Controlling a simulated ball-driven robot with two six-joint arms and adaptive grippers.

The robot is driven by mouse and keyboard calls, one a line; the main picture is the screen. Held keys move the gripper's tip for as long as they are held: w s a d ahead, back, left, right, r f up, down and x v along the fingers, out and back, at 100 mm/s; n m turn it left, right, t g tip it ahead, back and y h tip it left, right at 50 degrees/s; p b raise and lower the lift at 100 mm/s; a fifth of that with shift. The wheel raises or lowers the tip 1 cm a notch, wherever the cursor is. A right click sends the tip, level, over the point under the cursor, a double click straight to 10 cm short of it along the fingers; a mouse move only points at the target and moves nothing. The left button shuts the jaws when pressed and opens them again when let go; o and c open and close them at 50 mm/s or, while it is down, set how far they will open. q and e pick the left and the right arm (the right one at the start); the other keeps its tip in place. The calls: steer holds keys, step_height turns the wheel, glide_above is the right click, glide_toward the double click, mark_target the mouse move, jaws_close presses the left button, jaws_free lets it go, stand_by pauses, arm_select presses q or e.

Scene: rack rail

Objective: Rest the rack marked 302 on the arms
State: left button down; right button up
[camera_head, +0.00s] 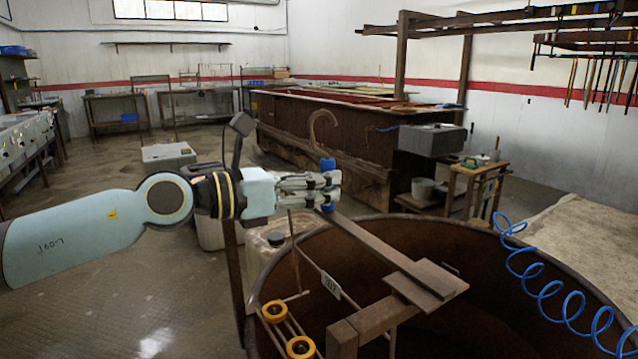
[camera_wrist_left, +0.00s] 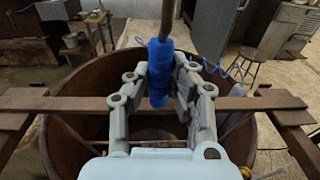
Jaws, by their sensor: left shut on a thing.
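My left gripper (camera_head: 328,188) is shut on the blue sleeve (camera_head: 328,165) of a curved brown hook, which rises above the fingers. In the left wrist view the same blue sleeve (camera_wrist_left: 159,72) stands between the two fingers. A thin bar with a pale tag (camera_head: 331,286) slants below the gripper over the tank; the tag's number is too small to read surely. Whether this bar joins the held hook is unclear. Brown flat beams (camera_head: 385,248) lie across the round tank; a crossing beam shows in the left wrist view (camera_wrist_left: 75,103). My right gripper is not in view.
The rusty round tank (camera_head: 500,235) fills the front right. Yellow rollers (camera_head: 275,311) sit near its left rim. A coiled blue hose (camera_head: 545,290) hangs at the right. A small wooden stand (camera_head: 478,172) and grey bucket (camera_head: 424,189) stand behind. Open floor lies left.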

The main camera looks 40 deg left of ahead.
arm_select(q)
steer(key=shift+f, duration=0.15)
steer(key=c, duration=0.8)
jaws_free()
steer(key=shift+f, duration=0.15)
steer(key=p+v, duration=0.4)
steer(key=v, duration=0.7)
stand_by(0.3)
stand_by(0.4)
